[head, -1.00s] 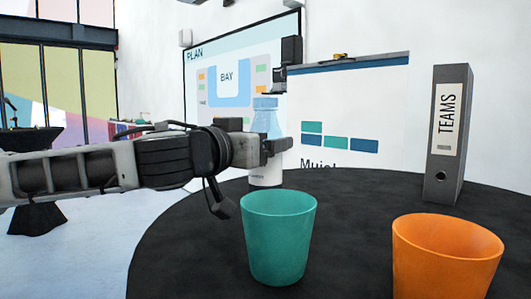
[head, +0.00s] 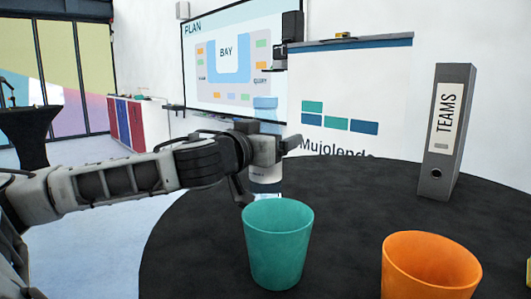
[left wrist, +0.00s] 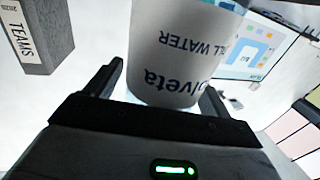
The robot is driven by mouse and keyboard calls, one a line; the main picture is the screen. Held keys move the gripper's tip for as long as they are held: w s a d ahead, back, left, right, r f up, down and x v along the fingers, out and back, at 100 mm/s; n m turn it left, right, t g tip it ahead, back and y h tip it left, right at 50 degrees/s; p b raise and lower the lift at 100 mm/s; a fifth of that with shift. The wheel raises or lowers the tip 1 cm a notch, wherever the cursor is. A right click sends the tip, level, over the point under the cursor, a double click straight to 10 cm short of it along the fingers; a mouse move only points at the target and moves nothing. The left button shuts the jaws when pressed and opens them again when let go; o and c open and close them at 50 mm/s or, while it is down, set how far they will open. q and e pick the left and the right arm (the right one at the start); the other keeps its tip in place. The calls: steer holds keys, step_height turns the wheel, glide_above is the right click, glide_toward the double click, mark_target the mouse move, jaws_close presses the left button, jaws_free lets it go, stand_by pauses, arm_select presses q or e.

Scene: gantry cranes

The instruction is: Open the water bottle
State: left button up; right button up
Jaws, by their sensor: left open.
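The water bottle (head: 266,182) stands upright near the far left of the round black table, with a light blue top (head: 265,103) and a white label. My left gripper (head: 283,146) is in front of the bottle's middle and hides part of it. In the left wrist view, the bottle's white label (left wrist: 180,50) appears upside down between the two open fingers of my left gripper (left wrist: 158,88). I cannot tell whether either finger touches the bottle. The cap is outside the wrist view. My right gripper is not in view.
A teal cup (head: 277,245) stands on the black table (head: 340,210) close to my left gripper. An orange cup (head: 430,268) stands at the front right. A grey TEAMS binder (head: 446,130) stands at the back right. The table's middle is clear.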

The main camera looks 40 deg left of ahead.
arm_select(q)
steer(key=c, duration=1.2)
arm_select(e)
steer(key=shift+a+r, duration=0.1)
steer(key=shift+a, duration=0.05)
